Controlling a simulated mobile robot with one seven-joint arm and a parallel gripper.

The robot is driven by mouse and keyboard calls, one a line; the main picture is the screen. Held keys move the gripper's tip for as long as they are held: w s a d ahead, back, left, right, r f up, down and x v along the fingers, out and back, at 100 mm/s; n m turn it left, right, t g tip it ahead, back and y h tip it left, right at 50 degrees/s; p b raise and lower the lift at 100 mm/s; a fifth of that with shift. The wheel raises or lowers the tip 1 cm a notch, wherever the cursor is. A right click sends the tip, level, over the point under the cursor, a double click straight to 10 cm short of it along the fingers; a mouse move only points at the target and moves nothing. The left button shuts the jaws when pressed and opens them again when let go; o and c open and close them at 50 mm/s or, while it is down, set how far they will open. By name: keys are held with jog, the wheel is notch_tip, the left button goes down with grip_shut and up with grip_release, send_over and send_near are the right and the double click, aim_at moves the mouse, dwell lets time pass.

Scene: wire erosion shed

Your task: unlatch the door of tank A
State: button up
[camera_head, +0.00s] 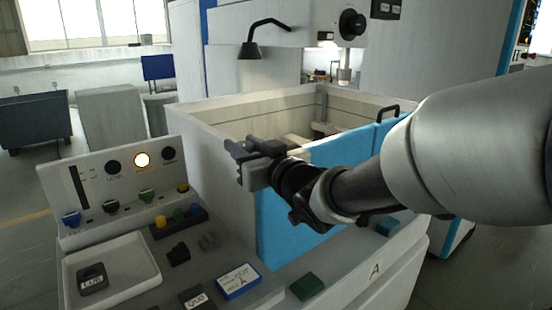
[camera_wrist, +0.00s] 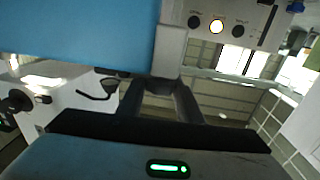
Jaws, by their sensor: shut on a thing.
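The blue door (camera_head: 285,215) closes the front of the pale tank, whose front ledge bears the letter A (camera_head: 376,269). My gripper (camera_head: 246,153) is at the door's left end, near the tank's front left corner, with my arm reaching in from the right. In the wrist view, my gripper's two dark fingers (camera_wrist: 160,92) stand on either side of the lower end of a pale grey upright part, seemingly the latch (camera_wrist: 170,48), beside the blue door (camera_wrist: 75,32). My gripper is shut on this part. In the head view my gripper largely hides the latch.
A tray (camera_head: 103,285), a blue-edged card (camera_head: 238,281) and a green block (camera_head: 307,286) lie in front. A black lamp (camera_head: 251,50) hangs above the tank.

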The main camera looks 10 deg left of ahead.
jog(key=m+t+h+b, duration=0.2)
jog(key=shift+s+a+f+h+b, duration=0.1)
jog(key=shift+f+h+b, duration=0.1)
jog(key=shift+h+b, duration=0.15)
jog(key=shift+r+m+t+h, duration=0.25)
jog(key=shift+m+t+h, duration=0.45)
jog(key=shift+m+h, duration=0.45)
jog(key=h+p, duration=0.1)
jog(key=m+t+h+p, duration=0.1)
jog(key=h, duration=0.1)
jog(key=m+h+p, duration=0.1)
jog(key=p, duration=0.1)
jog(key=shift+a+r+m, duration=0.1)
jog(key=shift+r+m, duration=0.15)
jog(key=m+h+p, duration=0.1)
jog(key=h, duration=0.1)
jog(key=m+h+p, duration=0.2)
jog(key=h, duration=0.1)
jog(key=shift+f+t, duration=0.15)
jog(key=shift+t, duration=0.15)
jog(key=shift+m+h+p, duration=0.7)
jog(key=shift+m+h, duration=0.1)
jog(key=shift+h, duration=0.5)
jog(key=shift+d, duration=0.2)
jog(key=o, duration=1)
jog(key=shift+o, duration=0.2)
jog(key=shift+f, duration=0.1)
